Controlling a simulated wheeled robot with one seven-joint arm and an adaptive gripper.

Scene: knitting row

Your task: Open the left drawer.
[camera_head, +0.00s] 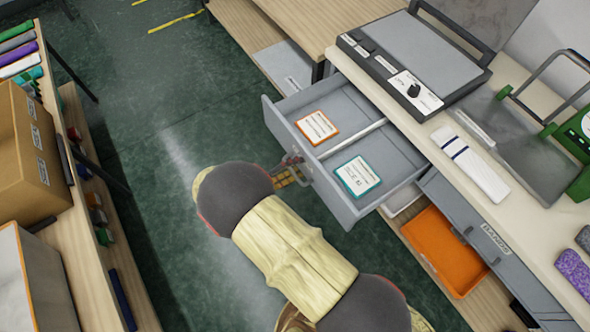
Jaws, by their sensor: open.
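The left drawer (353,207) is a grey drawer under the workbench. It stands pulled well out, and its inside shows. An orange-edged card (317,127) and a teal-edged card (358,176) lie in it, on either side of a pale divider (352,140). My gripper (292,173) is at the drawer's front, by its handle (304,168). The gripper is open. My arm partly hides it, and I cannot tell whether the fingers touch the handle.
A shut grey drawer (462,236) is to the right, above an orange tray (446,250). A grey machine (416,60) and a white striped piece (470,162) lie on the benchtop. Shelves with a cardboard box (28,160) line the left. Green floor (165,120) between is clear.

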